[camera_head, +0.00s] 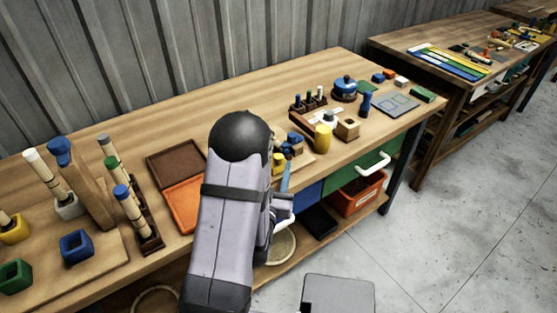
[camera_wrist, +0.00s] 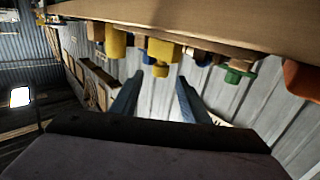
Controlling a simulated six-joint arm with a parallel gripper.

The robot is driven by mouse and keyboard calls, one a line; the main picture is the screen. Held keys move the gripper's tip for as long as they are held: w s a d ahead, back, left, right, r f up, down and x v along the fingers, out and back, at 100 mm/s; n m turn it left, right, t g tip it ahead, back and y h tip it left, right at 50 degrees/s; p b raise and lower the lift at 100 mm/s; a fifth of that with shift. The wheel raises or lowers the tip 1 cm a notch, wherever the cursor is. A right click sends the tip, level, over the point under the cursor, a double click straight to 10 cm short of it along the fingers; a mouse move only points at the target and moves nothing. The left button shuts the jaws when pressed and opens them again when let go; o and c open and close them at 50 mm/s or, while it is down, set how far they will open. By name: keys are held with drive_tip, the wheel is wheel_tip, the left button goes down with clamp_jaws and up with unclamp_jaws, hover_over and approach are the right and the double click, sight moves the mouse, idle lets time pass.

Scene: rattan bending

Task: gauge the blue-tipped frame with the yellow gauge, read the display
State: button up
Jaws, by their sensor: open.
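A pale stick with a blue tip (camera_head: 122,192) leans in a dark wooden rack at the left, in front of a green-tipped stick (camera_head: 108,163). I cannot tell which piece is the blue-tipped frame. A yellow cylinder (camera_head: 322,138) stands right of my arm, and small yellow and blue pieces (camera_head: 285,155) sit nearer to it; which is the yellow gauge is unclear. In the wrist view, my gripper (camera_wrist: 156,90) is open and empty between two grey-blue fingers. Beyond it, inverted, are a yellow piece (camera_wrist: 160,52) and a green piece (camera_wrist: 238,73). My arm hides part of the bench.
A brown tray (camera_head: 176,160) and an orange tray (camera_head: 185,203) lie left of my arm. A grey panel (camera_head: 397,103) lies at the bench's right; no reading is legible. A blue round device (camera_head: 345,86) stands behind. The bench's back strip is clear.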

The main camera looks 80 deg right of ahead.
sight(278, 158)
drive_tip(key=d+p, duration=0.1)
drive_tip(key=d, duration=0.3)
drive_tip(key=shift+d+r, duration=0.1)
drive_tip(key=shift+d+p, duration=0.4)
drive_tip(key=shift+d, duration=0.2)
clamp_jaws()
